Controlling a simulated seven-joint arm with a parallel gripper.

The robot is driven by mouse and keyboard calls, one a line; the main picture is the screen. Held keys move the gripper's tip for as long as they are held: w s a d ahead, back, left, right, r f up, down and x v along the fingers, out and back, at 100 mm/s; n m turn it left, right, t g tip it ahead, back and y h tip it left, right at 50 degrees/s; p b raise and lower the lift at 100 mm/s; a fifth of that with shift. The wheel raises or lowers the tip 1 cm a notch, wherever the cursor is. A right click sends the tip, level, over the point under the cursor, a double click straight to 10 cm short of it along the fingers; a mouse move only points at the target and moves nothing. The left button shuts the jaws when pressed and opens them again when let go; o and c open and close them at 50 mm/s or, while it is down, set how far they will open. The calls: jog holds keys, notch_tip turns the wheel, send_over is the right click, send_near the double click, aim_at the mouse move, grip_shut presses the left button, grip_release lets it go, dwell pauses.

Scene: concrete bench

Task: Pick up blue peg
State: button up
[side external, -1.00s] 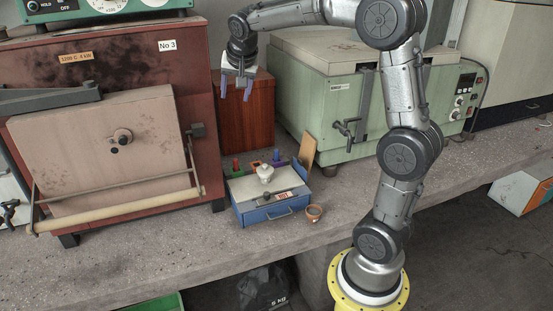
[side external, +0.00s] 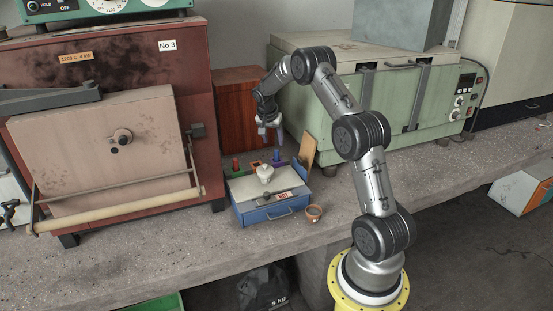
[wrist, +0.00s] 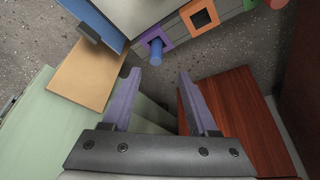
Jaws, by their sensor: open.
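The blue peg (side external: 277,156) stands upright at the back right of a small blue box (side external: 262,214). In the wrist view the blue peg (wrist: 156,52) sits in a purple-framed socket (wrist: 148,37). My gripper (side external: 270,130) is above the back of the box, pointing down, just above the peg. In the wrist view my gripper (wrist: 159,78) has its two purple fingers spread apart with nothing between them. The peg lies just beyond the fingertips there, and I see no contact.
An orange-framed socket (wrist: 200,15) beside the peg is empty. A red peg (side external: 236,164) stands at the box's back left. A white knobbed piece (side external: 265,172) is on the box. A wooden board (side external: 307,150) leans at its right. A brown cabinet (side external: 240,105) stands close behind.

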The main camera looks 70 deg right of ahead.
aim_at(276, 150)
jog(key=x, duration=0.7)
jog(key=shift+s+a+f, duration=0.1)
jog(key=shift+s+f, duration=0.05)
jog(key=shift+s, duration=0.15)
grip_shut()
